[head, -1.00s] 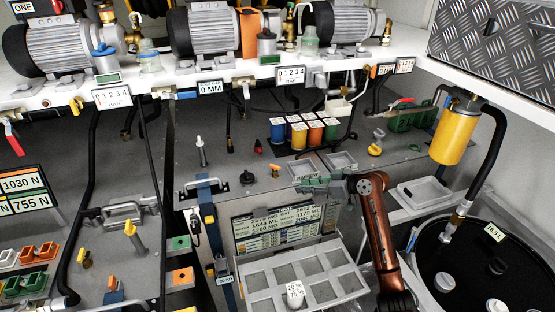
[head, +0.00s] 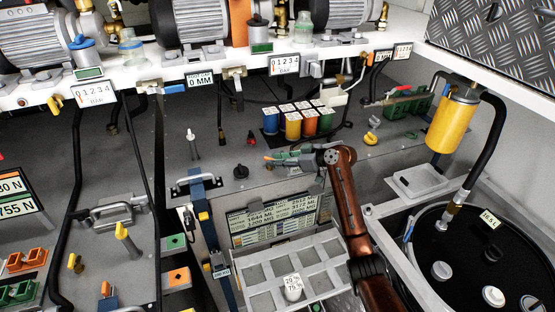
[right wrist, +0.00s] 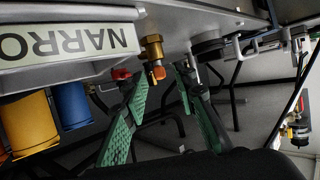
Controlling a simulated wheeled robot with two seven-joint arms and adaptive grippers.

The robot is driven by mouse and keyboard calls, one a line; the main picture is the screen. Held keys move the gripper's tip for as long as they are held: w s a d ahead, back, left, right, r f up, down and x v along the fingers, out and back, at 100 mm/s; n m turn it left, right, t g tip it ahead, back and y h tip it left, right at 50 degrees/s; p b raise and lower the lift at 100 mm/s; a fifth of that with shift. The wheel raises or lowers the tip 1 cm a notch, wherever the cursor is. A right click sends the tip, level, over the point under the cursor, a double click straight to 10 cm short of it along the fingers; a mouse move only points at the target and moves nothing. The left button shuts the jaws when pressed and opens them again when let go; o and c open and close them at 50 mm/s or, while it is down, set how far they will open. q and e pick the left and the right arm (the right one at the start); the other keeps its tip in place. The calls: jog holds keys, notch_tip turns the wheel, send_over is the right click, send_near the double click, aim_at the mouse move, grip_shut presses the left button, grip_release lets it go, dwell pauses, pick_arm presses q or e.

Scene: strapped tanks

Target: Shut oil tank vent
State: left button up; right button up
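My right gripper (head: 276,158) reaches in from the lower right, below the coloured cylinders. In the right wrist view its two green fingers (right wrist: 160,80) are apart with nothing held between them. A brass fitting (right wrist: 153,47) with a small orange handle (right wrist: 158,73) shows just ahead of the fingertips, near the gap. In the head view a small orange part (head: 267,157) shows by the fingertips. I cannot tell whether the fingers touch it. No readable label marks the oil tank vent. My left gripper is not in view.
Coloured cylinders (head: 293,124) stand behind the gripper; blue (right wrist: 72,104) and yellow ones show close by in the wrist view. A black knob (head: 241,171) is to the left. A grey compartment tray (head: 262,270) lies in front. A black drum (head: 490,255) stands at right.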

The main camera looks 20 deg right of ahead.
jog(key=shift+c, duration=0.2)
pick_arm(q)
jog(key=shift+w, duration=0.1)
pick_arm(e)
grip_shut()
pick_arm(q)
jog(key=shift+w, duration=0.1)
